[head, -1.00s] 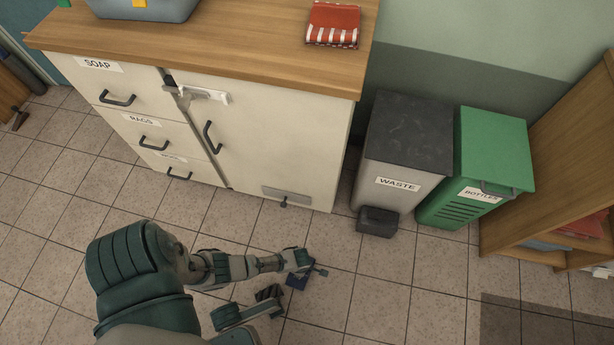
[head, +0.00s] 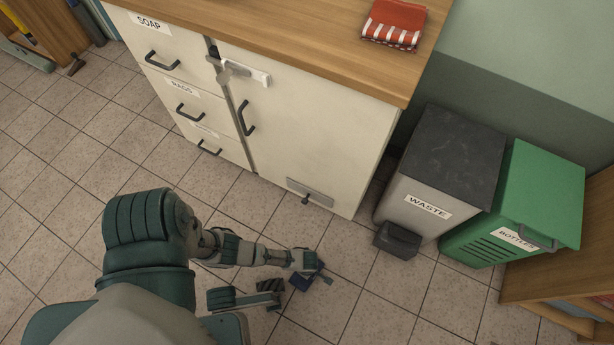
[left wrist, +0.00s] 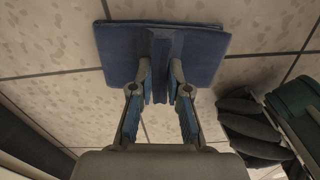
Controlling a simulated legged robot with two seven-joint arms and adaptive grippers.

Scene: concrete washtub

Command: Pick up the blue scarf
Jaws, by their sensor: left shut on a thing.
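The blue scarf (head: 300,280) is a small dark blue piece low over the floor tiles, partly covered by my left gripper (head: 313,268) in the head view. In the left wrist view the scarf (left wrist: 203,52) is a flat, folded blue cloth. Its middle is pinched up in a ridge between the fingertips of my left gripper (left wrist: 160,85), which is shut on it. The cloth spreads out on both sides of the fingers. I cannot tell whether it touches the floor. My right gripper is not in view.
A cream cabinet (head: 310,130) with drawers stands ahead, a red striped cloth (head: 394,24) on its wooden top. To its right are a grey waste bin (head: 425,185) and a green bottles bin (head: 525,205), then a wooden shelf (head: 590,250). Bare tiles lie around the scarf.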

